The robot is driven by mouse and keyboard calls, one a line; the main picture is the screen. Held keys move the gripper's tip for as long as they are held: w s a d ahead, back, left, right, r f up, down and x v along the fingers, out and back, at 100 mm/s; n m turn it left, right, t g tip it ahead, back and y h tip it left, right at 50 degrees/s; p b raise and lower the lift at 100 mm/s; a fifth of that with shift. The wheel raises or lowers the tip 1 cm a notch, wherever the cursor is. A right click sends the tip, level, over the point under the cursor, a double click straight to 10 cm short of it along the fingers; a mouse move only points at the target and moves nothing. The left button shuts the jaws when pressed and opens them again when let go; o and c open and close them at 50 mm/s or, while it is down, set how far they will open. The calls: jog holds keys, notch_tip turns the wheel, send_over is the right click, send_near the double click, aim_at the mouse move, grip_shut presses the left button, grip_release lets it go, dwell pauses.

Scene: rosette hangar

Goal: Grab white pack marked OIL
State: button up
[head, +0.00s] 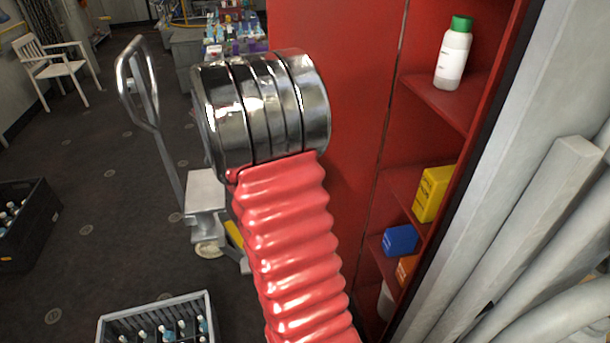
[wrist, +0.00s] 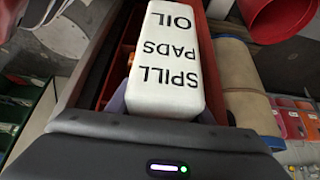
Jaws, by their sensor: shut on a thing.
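The white pack (wrist: 168,62) is in the wrist view, a rounded block whose black lettering reads SPILL PADS OIL upside down. My gripper (wrist: 165,108) is shut on it, with the pack's near end close against the dark gripper body. A greyish finger shows at the pack's left side; most of the fingers are hidden. In the head view neither my gripper nor the pack can be seen.
A red cabinet (head: 338,105) has open shelves with a green-capped white bottle (head: 453,58), a yellow box (head: 433,192) and a blue box (head: 400,240). A pallet truck (head: 205,190), a grey crate of bottles (head: 155,318) and a white chair (head: 58,68) stand on the dark floor.

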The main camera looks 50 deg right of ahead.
jog(key=shift+w+a, duration=0.95)
jog(key=shift+a, duration=0.05)
